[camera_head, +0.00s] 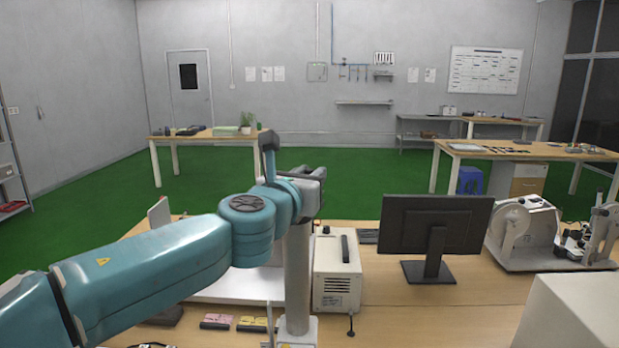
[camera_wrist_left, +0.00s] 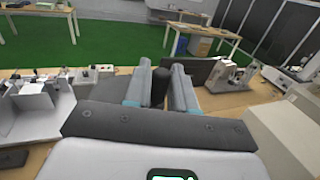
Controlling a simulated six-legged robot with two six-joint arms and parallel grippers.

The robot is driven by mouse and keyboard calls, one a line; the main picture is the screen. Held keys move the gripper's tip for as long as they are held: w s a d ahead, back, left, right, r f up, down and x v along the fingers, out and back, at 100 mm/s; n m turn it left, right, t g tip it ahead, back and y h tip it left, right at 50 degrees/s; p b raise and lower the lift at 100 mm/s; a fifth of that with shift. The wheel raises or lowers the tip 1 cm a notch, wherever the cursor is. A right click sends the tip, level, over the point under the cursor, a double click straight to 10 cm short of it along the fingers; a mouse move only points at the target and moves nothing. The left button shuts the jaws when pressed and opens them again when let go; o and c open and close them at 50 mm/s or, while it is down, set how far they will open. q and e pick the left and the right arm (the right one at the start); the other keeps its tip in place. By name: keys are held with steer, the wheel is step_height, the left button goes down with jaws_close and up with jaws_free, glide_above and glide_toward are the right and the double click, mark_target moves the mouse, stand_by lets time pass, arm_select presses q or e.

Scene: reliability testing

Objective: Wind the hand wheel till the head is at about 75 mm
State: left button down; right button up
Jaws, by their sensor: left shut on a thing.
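My left gripper (camera_head: 309,178) is at the top of a pale grey upright column (camera_head: 298,275) in the head view. In the left wrist view its two grey fingers (camera_wrist_left: 160,78) stand on either side of a dark round grip (camera_wrist_left: 159,88), which looks like the hand wheel's handle. The gripper is shut on it. The rest of the wheel is hidden behind my teal arm and wrist. The column's foot is a light base (camera_head: 298,334) on the bench. I cannot make out the head's height or any millimetre reading. My right gripper is out of view.
A beige instrument box (camera_head: 337,275) stands just right of the column. A black monitor (camera_head: 435,228) and a grey machine with a wheel (camera_head: 512,228) are farther right. Bare bench lies in front of the monitor.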

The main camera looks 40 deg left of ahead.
arm_select(q)
steer(key=shift+f, duration=0.25)
steer(key=c, duration=1.2)
jaws_free()
steer(key=shift+o, duration=0.5)
steer(key=shift+w+a, duration=0.1)
steer(key=shift+w, duration=0.1)
steer(key=shift+s+d+r, duration=0.15)
steer(key=shift+s+d, duration=0.05)
steer(key=shift+s, duration=0.35)
steer(key=v, duration=1.5)
steer(key=shift+s+a, duration=0.1)
steer(key=shift+a, duration=0.05)
